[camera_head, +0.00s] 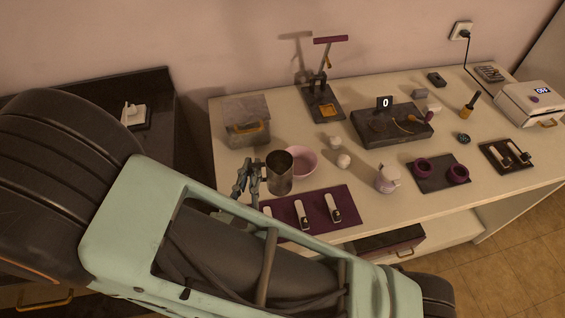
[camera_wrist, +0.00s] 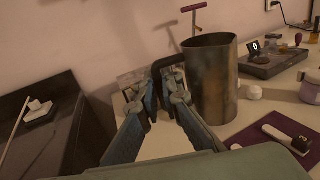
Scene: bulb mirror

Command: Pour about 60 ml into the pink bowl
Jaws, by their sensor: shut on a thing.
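A grey metal pitcher (camera_head: 279,176) is roughly upright, at the left front of the pink bowl (camera_head: 303,160) and hiding part of it. My gripper (camera_head: 253,174) is at the pitcher's left side, shut on its handle. In the wrist view my gripper (camera_wrist: 163,92) closes around the dark handle, with the pitcher (camera_wrist: 211,90) to the right. The liquid inside the pitcher cannot be seen. The bowl's visible inside looks plain pink. I cannot tell whether the pitcher's base touches the table. The bowl is not visible in the wrist view.
A purple mat (camera_head: 345,211) with several small white items lies in front. A grey box (camera_head: 246,125) stands behind left. A dark scale (camera_head: 370,130) has a display reading 0. Small white pieces (camera_head: 343,160) and a lidded jar (camera_head: 387,180) stand to the right.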

